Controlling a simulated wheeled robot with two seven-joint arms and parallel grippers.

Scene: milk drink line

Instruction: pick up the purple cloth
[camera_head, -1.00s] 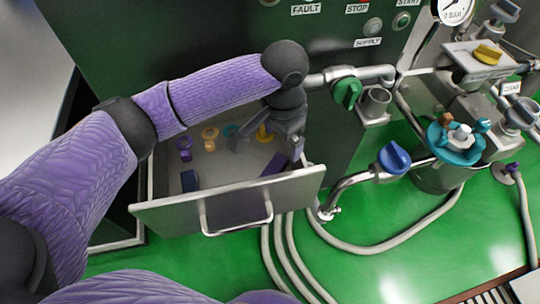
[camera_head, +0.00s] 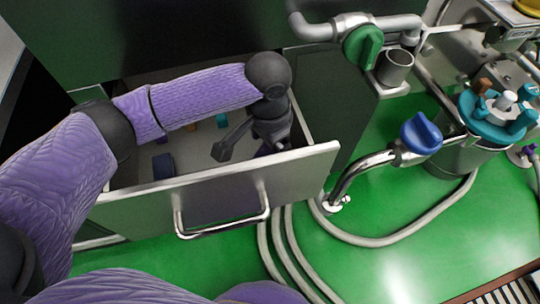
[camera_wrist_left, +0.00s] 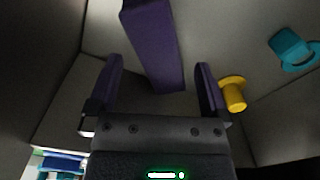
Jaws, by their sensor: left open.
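The purple cloth (camera_wrist_left: 152,45) is a long dark purple folded strip inside the open drawer. In the wrist view it runs from the top edge down between my left gripper's two fingers. My left gripper (camera_wrist_left: 157,80) is open, with one finger on each side of the strip's near end and a gap on both sides. In the head view my left gripper (camera_head: 250,149) points down into the right part of the drawer (camera_head: 232,185). Only a small part of the cloth (camera_head: 265,150) shows there, mostly hidden by the gripper and the drawer front. My right gripper is not seen.
A yellow plug (camera_wrist_left: 233,94) lies close to one finger, and a teal plug (camera_wrist_left: 293,50) lies further right. A dark blue block (camera_head: 163,166) is at the drawer's left. A blue-handled valve pipe (camera_head: 420,134) stands right of the drawer, with hoses on the green floor.

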